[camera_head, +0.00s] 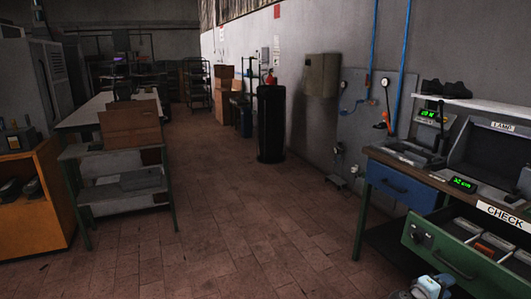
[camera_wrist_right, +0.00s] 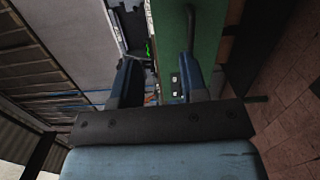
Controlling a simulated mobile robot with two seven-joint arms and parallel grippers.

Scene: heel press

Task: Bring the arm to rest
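My right gripper (camera_head: 430,288) shows at the bottom edge of the head view, partly cut off. It is in front of the bench's green drawer (camera_head: 455,252). In the right wrist view my right gripper (camera_wrist_right: 158,82) has its two dark fingers apart, with no object held between them. The green drawer front (camera_wrist_right: 173,30) shows beyond the fingers there. My left gripper and left arm are in neither view.
The workbench (camera_head: 385,156) at the right has a blue drawer (camera_head: 398,185) and the green drawer with small items inside. A black cylinder (camera_head: 271,124) stands by the wall. A green-legged table (camera_head: 100,151) is at the left. The tiled floor (camera_head: 235,235) between is clear.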

